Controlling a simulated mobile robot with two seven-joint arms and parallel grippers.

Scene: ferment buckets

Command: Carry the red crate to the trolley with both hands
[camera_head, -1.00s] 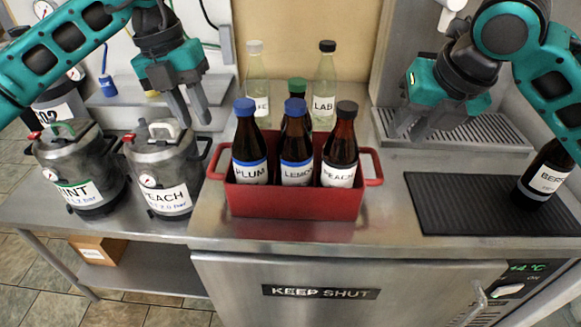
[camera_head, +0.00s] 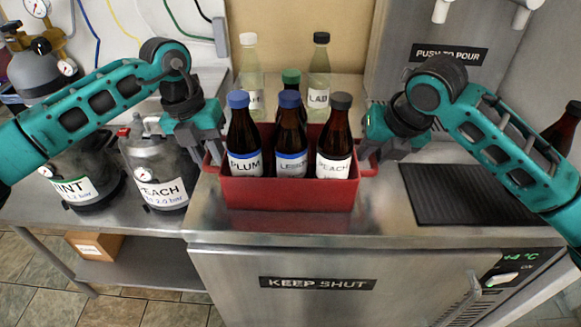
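The red crate (camera_head: 288,194) stands level on the steel counter with a loop handle on each short side. It holds dark bottles: plum (camera_head: 243,140), a blue-capped middle one (camera_head: 289,140), peach (camera_head: 335,140) and a green-capped one (camera_head: 291,78) behind. My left gripper (camera_head: 213,153) is at the crate's left handle (camera_head: 209,168). My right gripper (camera_head: 372,157) is at the right handle (camera_head: 369,172). The fingers overlap the handles in the picture, so I cannot tell whether either is closed on its handle. No trolley is visible.
Two pale bottles (camera_head: 250,66) (camera_head: 319,70) stand close behind the crate. Grey kegs (camera_head: 158,170) (camera_head: 81,177) stand at the left. A black ribbed mat (camera_head: 455,195) lies at the right, with a dark bottle (camera_head: 566,128) at the far right. The counter before the crate is clear.

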